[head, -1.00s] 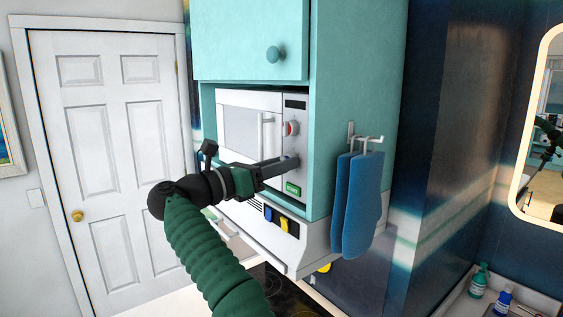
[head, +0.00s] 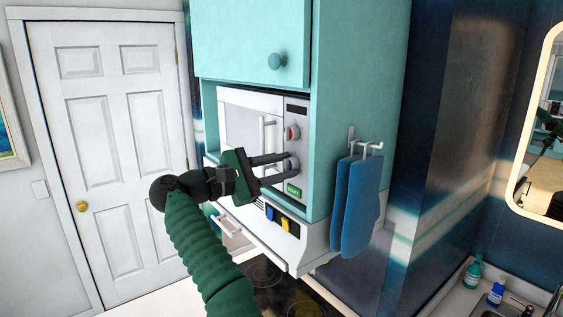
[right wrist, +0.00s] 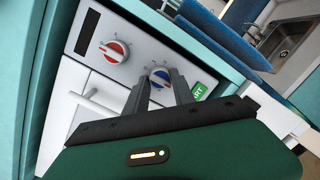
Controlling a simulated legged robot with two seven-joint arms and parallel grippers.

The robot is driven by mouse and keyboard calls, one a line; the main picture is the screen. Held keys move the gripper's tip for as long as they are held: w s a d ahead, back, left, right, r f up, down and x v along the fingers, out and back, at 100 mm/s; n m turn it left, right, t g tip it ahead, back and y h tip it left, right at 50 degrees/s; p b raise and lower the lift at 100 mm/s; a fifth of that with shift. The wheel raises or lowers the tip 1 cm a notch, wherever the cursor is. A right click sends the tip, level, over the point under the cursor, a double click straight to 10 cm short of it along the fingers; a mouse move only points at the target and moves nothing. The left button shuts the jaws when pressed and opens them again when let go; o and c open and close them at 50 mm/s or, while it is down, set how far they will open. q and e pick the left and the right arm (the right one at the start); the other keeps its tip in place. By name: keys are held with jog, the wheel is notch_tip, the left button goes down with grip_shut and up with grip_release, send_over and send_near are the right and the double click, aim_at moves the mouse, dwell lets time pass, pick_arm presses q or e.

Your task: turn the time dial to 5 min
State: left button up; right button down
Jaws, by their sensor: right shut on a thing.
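The white microwave (head: 240,121) sits in a teal cabinet with its door closed. Its panel has an upper dial with a red face (head: 292,132) and a lower dial with a blue face (right wrist: 160,76). In the head view the lower dial (head: 292,164) is partly covered by my right gripper (head: 287,167). My right gripper's two fingers are shut on the lower dial, one on each side of it; they also show in the right wrist view (right wrist: 161,88). The dial markings are too small to read. My left gripper is out of view.
A green start button (head: 294,190) is just below the lower dial. The microwave's door handle (head: 267,137) is left of the panel. Blue mitts (head: 357,205) hang on the cabinet side. A range hood with blue and yellow switches (head: 286,225) is below.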

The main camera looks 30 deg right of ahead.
jog(key=m+p, duration=0.1)
jog(key=m, duration=0.4)
jog(key=shift+m+y, duration=0.3)
jog(key=shift+m, duration=0.1)
jog(key=shift+f, duration=0.1)
jog(key=c, duration=1.1)
grip_release()
jog(key=shift+w, duration=0.1)
